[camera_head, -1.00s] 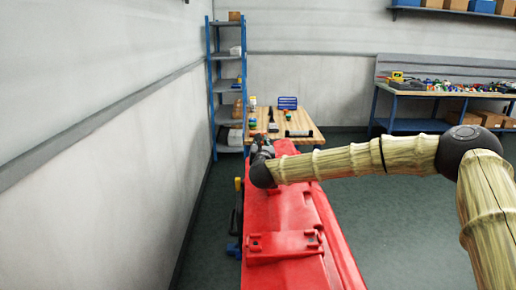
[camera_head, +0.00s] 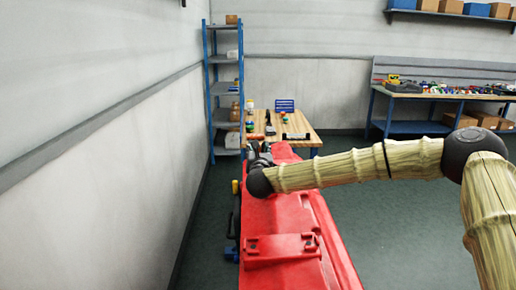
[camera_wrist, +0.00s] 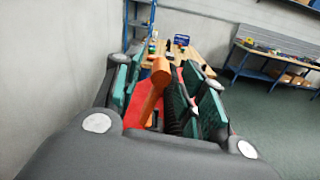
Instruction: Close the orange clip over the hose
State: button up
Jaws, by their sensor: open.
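The orange clip (camera_wrist: 155,88) stands up and slants between my fingers in the wrist view; its lower end is partly hidden. The black ribbed hose (camera_wrist: 175,108) runs just right of it, also between the fingers. I cannot tell whether the clip touches the hose. My gripper (camera_wrist: 166,74) is open, with green-padded fingers on either side of both. The red tank (camera_wrist: 130,108) shows beneath. In the head view my gripper (camera_head: 260,155) is over the far left part of the red tank (camera_head: 290,215), and the clip and hose cannot be made out.
A wooden table (camera_head: 295,122) with small items stands beyond the tank. A blue shelf rack (camera_head: 224,90) stands at the back left, near the wall (camera_head: 90,150). A workbench (camera_head: 440,95) is at the back right. The floor right of the tank is free.

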jog(key=s, duration=0.9)
